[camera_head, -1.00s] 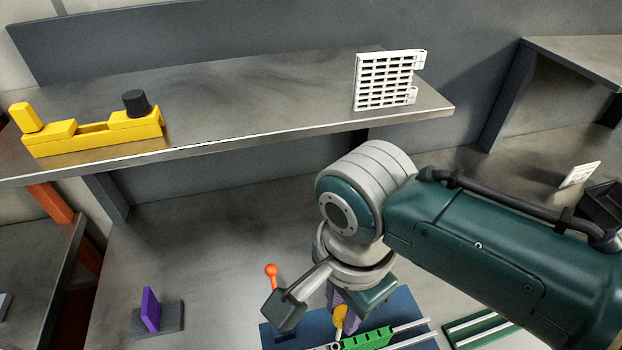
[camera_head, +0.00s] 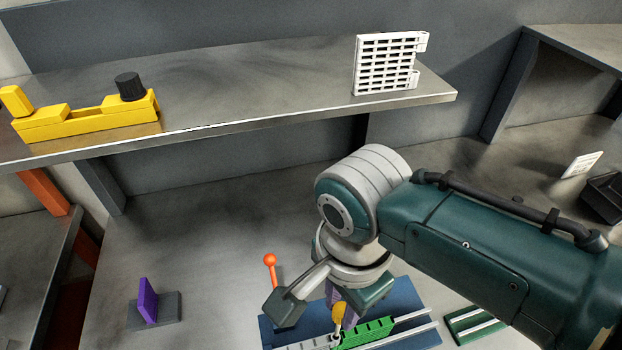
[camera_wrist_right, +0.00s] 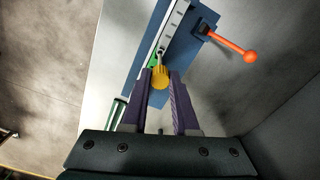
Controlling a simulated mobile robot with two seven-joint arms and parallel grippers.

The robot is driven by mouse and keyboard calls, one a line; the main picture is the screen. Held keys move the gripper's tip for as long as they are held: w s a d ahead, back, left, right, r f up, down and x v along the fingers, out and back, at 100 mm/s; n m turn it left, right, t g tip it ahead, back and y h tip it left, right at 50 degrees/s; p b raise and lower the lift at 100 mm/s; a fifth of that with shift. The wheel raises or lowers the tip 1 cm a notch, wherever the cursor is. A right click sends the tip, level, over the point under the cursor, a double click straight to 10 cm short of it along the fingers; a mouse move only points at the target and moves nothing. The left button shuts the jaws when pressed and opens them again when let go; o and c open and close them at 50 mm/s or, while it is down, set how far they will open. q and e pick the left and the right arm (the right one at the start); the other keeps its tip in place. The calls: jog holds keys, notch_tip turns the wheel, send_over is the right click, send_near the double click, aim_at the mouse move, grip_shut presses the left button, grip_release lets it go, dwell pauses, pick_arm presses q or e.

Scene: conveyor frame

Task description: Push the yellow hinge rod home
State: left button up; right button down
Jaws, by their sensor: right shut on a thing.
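The yellow hinge rod shows as a small yellow head (camera_head: 338,312) at the end of a green block (camera_head: 368,332) on a blue base plate (camera_head: 405,300). The yellow head also shows in the right wrist view (camera_wrist_right: 160,78). My right gripper (camera_wrist_right: 161,74) has its purple fingers shut on either side of the yellow head. In the head view the wrist and fingers (camera_head: 334,294) partly cover it. A thin metal loop stands beside the head. How far the rod sits in is hidden. My left gripper is not in view.
An orange-knobbed lever (camera_head: 270,262) stands behind the base plate. A purple plate on a grey foot (camera_head: 150,302) is at left. The shelf (camera_head: 240,100) above holds a yellow fixture (camera_head: 85,115) and a white grid (camera_head: 387,65). Bench between is clear.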

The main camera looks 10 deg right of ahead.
aim_at(337, 334)
dwell(0.4)
jog(key=shift+f, duration=0.1)
jog(key=shift+f+b, duration=0.7)
jog(key=shift+f, duration=0.2)
jog(key=shift+f+b, duration=1.15)
jog(key=shift+f, duration=0.25)
jog(key=shift+f+b, duration=1.65)
jog(key=shift+f, duration=0.2)
jog(key=shift+f, duration=0.2)
